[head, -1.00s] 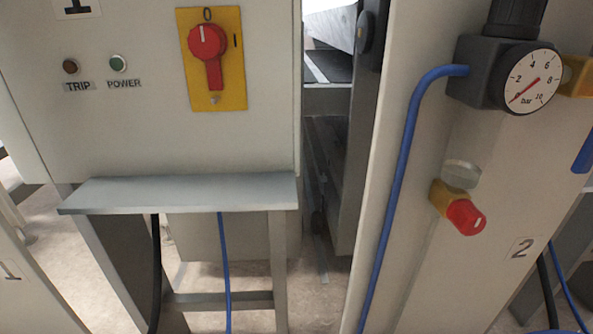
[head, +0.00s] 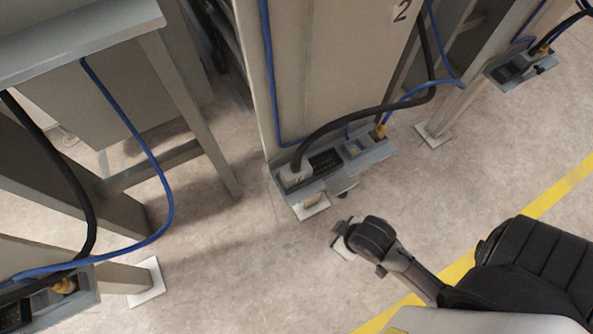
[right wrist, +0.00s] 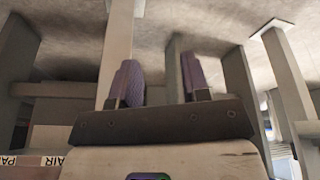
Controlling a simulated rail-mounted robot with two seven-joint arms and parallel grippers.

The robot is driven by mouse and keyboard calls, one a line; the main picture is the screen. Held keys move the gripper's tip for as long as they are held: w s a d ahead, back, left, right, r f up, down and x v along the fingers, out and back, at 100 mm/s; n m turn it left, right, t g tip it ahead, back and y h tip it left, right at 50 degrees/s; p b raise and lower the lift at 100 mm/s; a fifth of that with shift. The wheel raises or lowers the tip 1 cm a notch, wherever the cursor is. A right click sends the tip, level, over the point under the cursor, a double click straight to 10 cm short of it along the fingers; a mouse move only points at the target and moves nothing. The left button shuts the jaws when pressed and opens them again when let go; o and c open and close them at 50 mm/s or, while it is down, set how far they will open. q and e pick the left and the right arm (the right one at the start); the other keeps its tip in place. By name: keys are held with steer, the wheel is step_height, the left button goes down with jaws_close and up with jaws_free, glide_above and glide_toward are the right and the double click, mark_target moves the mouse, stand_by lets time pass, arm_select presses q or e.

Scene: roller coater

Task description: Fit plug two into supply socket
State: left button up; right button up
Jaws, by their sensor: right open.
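In the head view, a pale plug (head: 297,174) with a thick black cable sits at the left end of the grey connection box (head: 330,190) on the foot of the panel marked 2. I cannot tell how fully it is seated. A dark recessed strip (head: 325,161) lies right of it; I cannot tell whether this is the supply socket. My right gripper (head: 340,240) is above the floor, below and right of the box in the picture, apart from it. In the right wrist view, its two purple-padded fingers (right wrist: 160,84) stand apart with nothing between them. My left gripper is out of view.
Similar boxes stand at lower left (head: 85,290) and upper right (head: 518,65). Black cables and blue hoses loop beside the frames. Floor (head: 250,285) is clear in front.

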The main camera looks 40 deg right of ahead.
steer(key=o, duration=1.1)
